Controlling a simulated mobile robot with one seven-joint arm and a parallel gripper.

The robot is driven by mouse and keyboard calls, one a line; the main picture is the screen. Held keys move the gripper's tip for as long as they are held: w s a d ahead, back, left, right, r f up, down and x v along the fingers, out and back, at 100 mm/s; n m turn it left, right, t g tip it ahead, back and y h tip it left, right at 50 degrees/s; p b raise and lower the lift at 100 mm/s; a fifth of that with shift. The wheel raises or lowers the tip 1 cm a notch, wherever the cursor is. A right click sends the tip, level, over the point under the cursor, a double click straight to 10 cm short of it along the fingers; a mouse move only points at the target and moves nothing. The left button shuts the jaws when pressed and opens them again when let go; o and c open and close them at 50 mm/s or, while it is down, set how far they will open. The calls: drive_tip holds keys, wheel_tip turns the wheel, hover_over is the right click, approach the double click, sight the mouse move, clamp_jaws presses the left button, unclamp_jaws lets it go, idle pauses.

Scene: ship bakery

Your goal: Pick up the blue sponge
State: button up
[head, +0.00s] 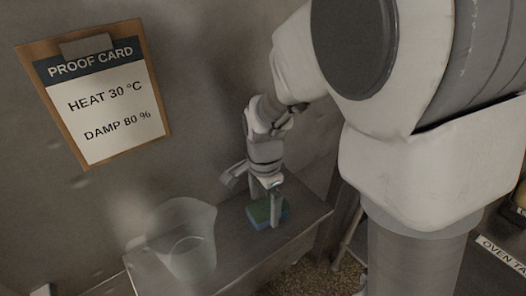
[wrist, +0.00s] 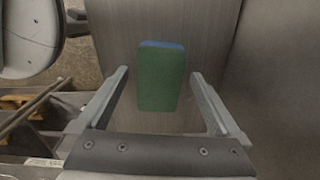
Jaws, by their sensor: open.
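The sponge (head: 262,215) lies on a small metal table, with a green top and a blue lower part. In the wrist view the sponge (wrist: 161,78) shows mostly its green face, with a strip of blue at its far end. My gripper (head: 264,208) is open over the table at the sponge, pointing down. In the wrist view my gripper (wrist: 160,92) has one finger on each side of the sponge, with a visible gap on both sides. The fingers partly hide the sponge in the head view.
A clear jug (head: 182,238) stands on the metal table (head: 240,262), left of the sponge. A wall is close behind the table. A proof card (head: 104,92) hangs on the wall at the upper left. An oven label (head: 500,254) shows at the right.

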sight(264, 209)
drive_tip(key=shift+f, duration=0.6)
drive_tip(key=c, duration=1.3)
drive_tip(key=shift+r, duration=0.15)
wheel_tip(264, 209, up, 4)
drive_tip(key=shift+s+r+p, duration=0.1)
drive_tip(key=shift+r+p, duration=0.15)
drive_tip(key=shift+p, duration=0.2)
drive_tip(key=s+r, duration=0.2)
drive_tip(key=s, duration=0.1)
drive_tip(key=s+r, duration=0.2)
drive_tip(key=s, duration=0.2)
drive_tip(key=s+r+p, duration=0.1)
drive_tip(key=s+r, duration=0.1)
drive_tip(key=s, duration=0.2)
drive_tip(key=shift+s+a+r, duration=0.15)
drive_tip(key=shift+s+a, duration=0.05)
drive_tip(key=shift+s, duration=0.05)
